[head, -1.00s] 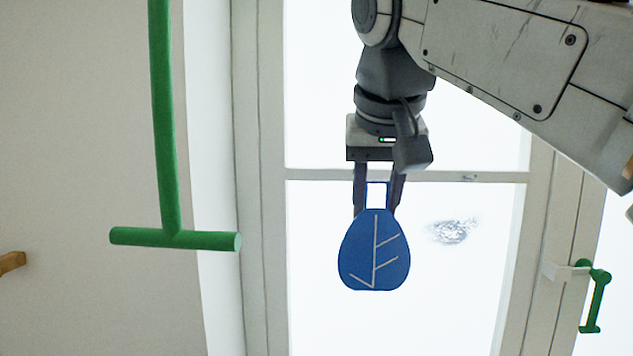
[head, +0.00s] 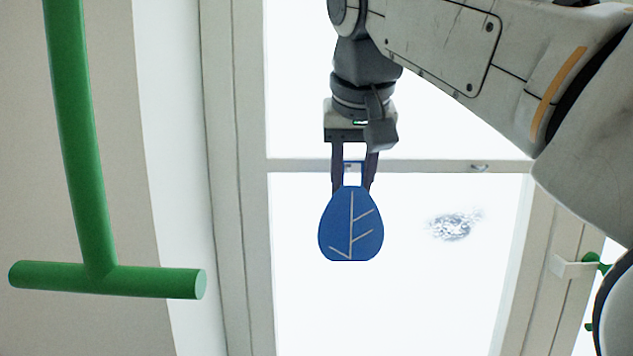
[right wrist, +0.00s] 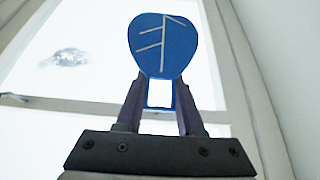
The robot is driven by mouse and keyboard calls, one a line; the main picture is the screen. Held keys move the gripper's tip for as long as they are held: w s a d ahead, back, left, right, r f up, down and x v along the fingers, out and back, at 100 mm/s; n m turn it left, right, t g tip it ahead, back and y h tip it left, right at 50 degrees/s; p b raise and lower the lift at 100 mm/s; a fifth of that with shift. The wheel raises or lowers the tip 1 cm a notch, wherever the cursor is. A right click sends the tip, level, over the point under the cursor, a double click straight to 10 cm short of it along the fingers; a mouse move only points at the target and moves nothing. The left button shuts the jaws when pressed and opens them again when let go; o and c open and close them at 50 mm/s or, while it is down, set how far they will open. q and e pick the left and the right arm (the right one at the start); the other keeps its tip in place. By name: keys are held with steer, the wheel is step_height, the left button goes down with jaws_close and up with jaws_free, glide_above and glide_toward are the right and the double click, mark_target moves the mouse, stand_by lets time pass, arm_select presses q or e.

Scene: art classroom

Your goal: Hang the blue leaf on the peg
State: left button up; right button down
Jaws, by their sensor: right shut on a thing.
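The blue leaf (head: 350,224) is a flat oval with pale vein lines and a square open loop at its top. My right gripper (head: 354,178) points down and is shut on this loop, and the leaf hangs below the fingers. In the right wrist view the leaf (right wrist: 150,50) sits beyond the fingertips, with its loop between the fingers. A green T-shaped bar (head: 78,150), which looks like the peg, is at the left of the head view. Its crossbar (head: 150,282) is lower than the leaf in the picture and apart from it. My left gripper is out of view.
A bright window with a pale frame (head: 235,200) is behind the leaf. A green window handle (head: 590,257) at the right is partly hidden by my arm. Open space lies between the leaf and the green bar.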

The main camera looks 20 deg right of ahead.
mark_target(349, 166)
steer(key=shift+w+d+f+p, duration=0.15)
steer(key=shift+w+d, duration=0.1)
steer(key=shift+w, duration=0.55)
steer(key=shift+w+d+p, duration=0.15)
steer(key=shift+w+d, duration=0.05)
steer(key=shift+w, duration=0.65)
steer(key=shift+w+d+f+p, duration=0.15)
steer(key=shift+w+d, duration=0.1)
steer(key=shift+w, duration=0.55)
steer(key=shift+w+d+f, duration=0.2)
steer(key=shift+w+f, duration=0.1)
steer(key=shift+w, duration=0.35)
steer(key=shift+c, duration=2.2)
jaws_free()
